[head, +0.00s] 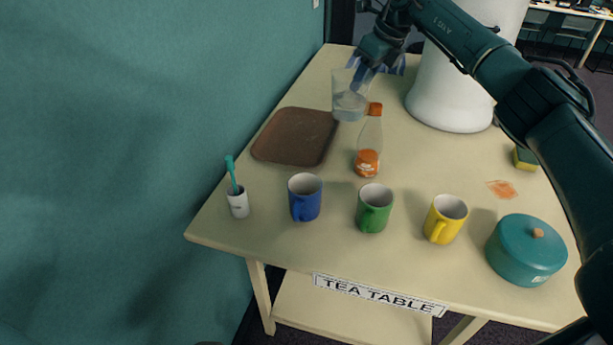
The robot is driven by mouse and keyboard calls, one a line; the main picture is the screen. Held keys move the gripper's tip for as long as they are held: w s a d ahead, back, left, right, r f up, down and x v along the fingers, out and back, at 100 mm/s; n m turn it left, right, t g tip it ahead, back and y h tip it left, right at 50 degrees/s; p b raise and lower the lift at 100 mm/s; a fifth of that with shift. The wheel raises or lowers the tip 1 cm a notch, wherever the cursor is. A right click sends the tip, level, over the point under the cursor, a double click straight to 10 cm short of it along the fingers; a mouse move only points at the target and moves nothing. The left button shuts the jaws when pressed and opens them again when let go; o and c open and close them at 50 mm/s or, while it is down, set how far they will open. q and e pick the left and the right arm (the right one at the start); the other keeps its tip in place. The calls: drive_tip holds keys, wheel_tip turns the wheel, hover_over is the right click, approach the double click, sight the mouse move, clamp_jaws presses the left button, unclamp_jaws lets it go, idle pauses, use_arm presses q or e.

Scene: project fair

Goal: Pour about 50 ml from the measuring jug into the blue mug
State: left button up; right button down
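The clear measuring jug (347,103) is upright at the back of the table and holds some clear liquid. My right arm reaches in from the right, and its gripper (360,78) is at the jug's upper right side, overlapping its rim. I cannot tell whether the fingers are closed on the jug, or whether the jug touches the table. The blue mug (305,204) stands upright near the front left, its handle toward the front; its inside looks pale and empty. My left gripper is out of view.
A bottle with an orange cap (368,150) stands between the jug and the green mug (374,214). A brown tray (290,137) lies left. A white toothbrush cup (238,204), yellow mug (445,222), teal pot (525,250), sponge (525,158) and large white container (450,95) stand around.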

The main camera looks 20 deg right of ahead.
sight(356, 97)
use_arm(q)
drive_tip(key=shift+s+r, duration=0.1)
use_arm(e)
drive_tip(key=shift+s+a+r, duration=0.1)
drive_tip(key=shift+r, duration=0.1)
